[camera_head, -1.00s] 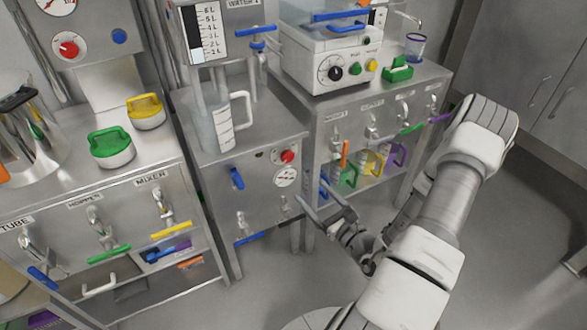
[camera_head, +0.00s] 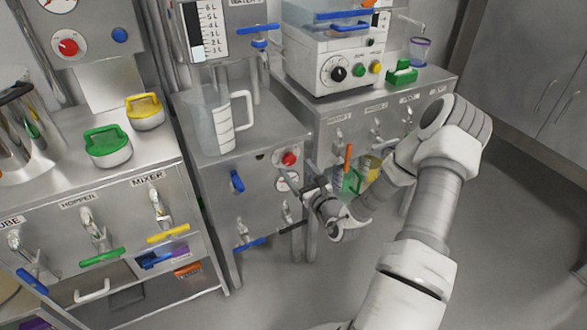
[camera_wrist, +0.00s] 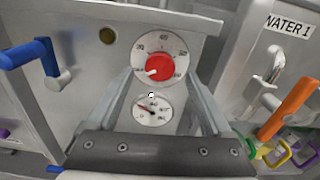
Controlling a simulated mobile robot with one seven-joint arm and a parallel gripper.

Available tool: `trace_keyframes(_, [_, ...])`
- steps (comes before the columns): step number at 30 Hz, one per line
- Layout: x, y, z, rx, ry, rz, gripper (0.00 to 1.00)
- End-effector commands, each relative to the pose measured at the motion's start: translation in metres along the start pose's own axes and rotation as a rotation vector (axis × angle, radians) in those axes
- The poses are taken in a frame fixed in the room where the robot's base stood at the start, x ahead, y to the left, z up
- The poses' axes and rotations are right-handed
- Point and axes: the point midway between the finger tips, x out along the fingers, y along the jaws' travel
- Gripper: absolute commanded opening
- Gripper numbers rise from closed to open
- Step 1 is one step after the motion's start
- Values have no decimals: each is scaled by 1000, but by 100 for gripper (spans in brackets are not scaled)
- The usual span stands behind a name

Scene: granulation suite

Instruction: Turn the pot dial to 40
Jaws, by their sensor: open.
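The pot dial is a red knob (camera_wrist: 160,67) on a round white scale, on the steel front panel below the measuring jug. Its white mark points to the lower left, below the 30 mark. The knob also shows in the head view (camera_head: 289,158). A small white gauge (camera_wrist: 153,112) with a needle sits right under it. My gripper (camera_wrist: 160,84) is open and empty. Its two fingers reach toward the panel, left and right of the gauge and just below the knob. In the head view my gripper (camera_head: 305,182) is close to the panel; contact is not clear.
A blue handle (camera_wrist: 28,54) projects left of the dial. An orange lever (camera_wrist: 288,107) and coloured handles are at the right, under a WATER 1 label. A clear jug (camera_head: 218,125) stands above the panel. The white appliance (camera_head: 335,62) is on the right bench.

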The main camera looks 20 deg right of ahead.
Motion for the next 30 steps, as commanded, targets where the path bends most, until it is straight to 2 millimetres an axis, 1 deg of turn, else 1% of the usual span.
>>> trace_keyframes(1, [8, 0, -2, -2, -2, 1, 84])
trace_keyframes(3, [16, 0, -2, -2, -1, 1, 84])
trace_keyframes(6, [24, 0, 0, -1, -2, 0, 84])
trace_keyframes(9, [27, 0, 0, -1, 0, 0, 84])
trace_keyframes(16, [28, 0, 0, 0, 0, 0, 84])
trace_keyframes(17, [28, 0, 0, 0, 0, 0, 82])
trace_keyframes(18, [28, 0, 0, 0, 0, 0, 75])
trace_keyframes(23, [28, 0, 0, 0, 0, 0, 46])
trace_keyframes(24, [28, 0, 0, 0, 0, 0, 39])
trace_keyframes(29, [28, 0, 0, 0, 0, 0, 10])
trace_keyframes(30, [27, 0, 0, 0, 0, 0, 3])
